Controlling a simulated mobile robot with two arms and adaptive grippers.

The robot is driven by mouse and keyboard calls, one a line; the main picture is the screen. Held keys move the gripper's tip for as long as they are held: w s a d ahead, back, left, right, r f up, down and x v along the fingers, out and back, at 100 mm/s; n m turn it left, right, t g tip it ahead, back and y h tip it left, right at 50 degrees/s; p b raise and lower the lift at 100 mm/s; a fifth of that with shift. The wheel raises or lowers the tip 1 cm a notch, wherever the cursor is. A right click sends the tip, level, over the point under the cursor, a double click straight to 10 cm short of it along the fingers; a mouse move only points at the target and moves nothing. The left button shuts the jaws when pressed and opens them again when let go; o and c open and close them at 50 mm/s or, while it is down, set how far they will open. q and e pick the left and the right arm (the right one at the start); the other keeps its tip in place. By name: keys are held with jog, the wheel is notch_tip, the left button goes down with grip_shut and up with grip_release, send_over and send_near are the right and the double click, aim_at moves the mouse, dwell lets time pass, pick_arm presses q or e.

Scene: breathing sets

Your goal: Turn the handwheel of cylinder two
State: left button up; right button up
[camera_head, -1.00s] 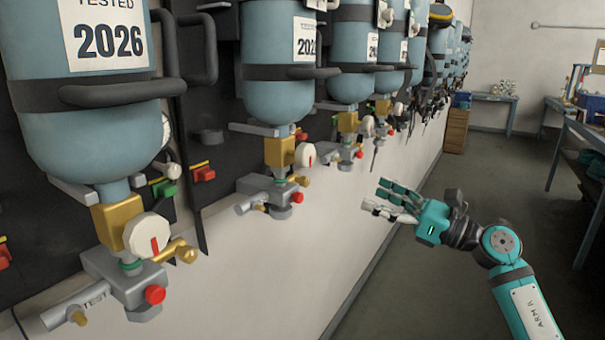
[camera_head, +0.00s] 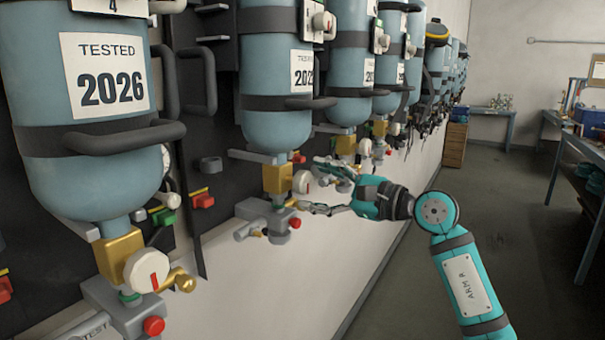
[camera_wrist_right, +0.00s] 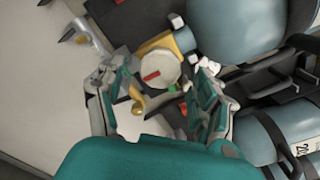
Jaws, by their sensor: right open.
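Blue cylinders hang in a row on the wall; the nearest (camera_head: 90,165) bears a 4 on its top label. I cannot read a number two on any. The second in view (camera_head: 275,128) has a brass valve block (camera_head: 277,179) with a white round wheel (camera_head: 301,181), marked red. My right gripper (camera_head: 314,185) is open and empty beside that wheel, its fingers apart above and below it. In the right wrist view, a white wheel with a red bar (camera_wrist_right: 160,70) shows between the open fingers. My left gripper is not in view.
The nearest cylinder has its own white wheel (camera_head: 147,270), brass outlet and red knob (camera_head: 154,326). Black handles (camera_head: 120,137) stick out from the cylinders. A wooden box (camera_head: 455,145) and workbenches (camera_head: 575,150) stand further off. The floor (camera_head: 510,240) to the right is clear.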

aim_at(308, 184)
jog(key=x, duration=0.2)
jog(key=shift+w+a+r+p, duration=0.1)
jog(key=shift+w+a+p, duration=0.1)
jog(key=shift+a+p, duration=0.15)
jog(key=shift+w+a, duration=0.3)
jog(key=shift+a, duration=0.1)
jog(key=c, duration=1.2)
jog(key=shift+o, duration=0.2)
jog(key=shift+m, duration=0.3)
